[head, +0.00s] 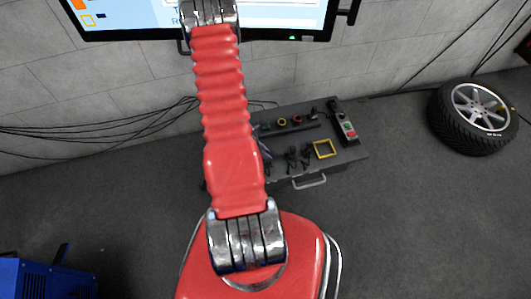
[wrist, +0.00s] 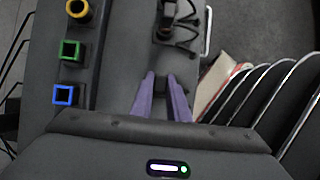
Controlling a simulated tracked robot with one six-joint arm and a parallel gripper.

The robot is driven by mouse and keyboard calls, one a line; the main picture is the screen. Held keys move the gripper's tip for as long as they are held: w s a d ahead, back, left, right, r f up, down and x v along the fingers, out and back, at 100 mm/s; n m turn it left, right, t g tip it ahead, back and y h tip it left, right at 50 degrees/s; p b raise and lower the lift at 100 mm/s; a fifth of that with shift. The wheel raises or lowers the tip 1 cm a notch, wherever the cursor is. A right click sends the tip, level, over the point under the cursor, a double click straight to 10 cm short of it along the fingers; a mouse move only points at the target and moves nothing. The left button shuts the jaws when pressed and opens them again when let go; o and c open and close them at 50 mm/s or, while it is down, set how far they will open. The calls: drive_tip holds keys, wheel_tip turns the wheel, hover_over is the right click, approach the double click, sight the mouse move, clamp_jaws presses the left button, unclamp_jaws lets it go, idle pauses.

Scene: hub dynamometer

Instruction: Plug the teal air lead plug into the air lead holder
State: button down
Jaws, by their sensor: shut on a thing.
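In the wrist view my gripper (wrist: 161,88) shows as two purple fingers closed around a small dark piece (wrist: 161,83). I cannot tell whether that piece belongs to the air lead plug; no teal colour shows on it. On the left of the cart top are a yellow round socket (wrist: 78,9), a green square socket (wrist: 69,49) and a blue square socket (wrist: 64,94). I cannot tell which, if any, is the air lead holder. The gripper is to the right of these sockets. In the head view my red arm hides most of the gripper area.
The dark cart (head: 352,158) carries dark leads (head: 298,157), a yellow square frame (head: 323,149) and a control box with red and green buttons (head: 348,128). A wheel (head: 478,108) is at the right. A screen (head: 290,18) is above.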

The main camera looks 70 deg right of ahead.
drive_tip(key=shift+f, duration=0.1)
drive_tip(key=c, duration=1.6)
unclamp_jaws()
drive_tip(key=v, duration=1.3)
drive_tip(key=shift+w+r, duration=0.2)
drive_tip(key=shift+r, duration=0.1)
